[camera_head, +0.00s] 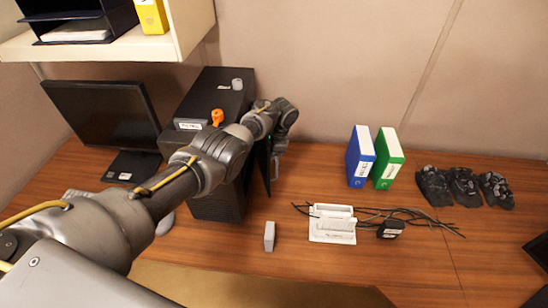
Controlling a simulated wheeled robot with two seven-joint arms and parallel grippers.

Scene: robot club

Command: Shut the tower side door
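The black computer tower (222,88) stands on the desk at the left of centre, with its top and lower front showing. A thin dark panel (263,167), which looks like its side door, stands upright at the tower's right side and seems to be ajar. My arm hides much of the panel, so I cannot tell how wide it is open. My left arm reaches across the tower's front. Its gripper (278,155) points down just right of the panel; I cannot tell whether it touches it, and its fingers are too small to read. My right gripper is out of view.
An orange item (217,117) and a grey cylinder (237,84) are on the tower. A monitor (103,115) stands left. A small grey block (269,236), white holder (332,224), cables, blue binder (360,157) and green binder (388,159) are right. The desk between is clear.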

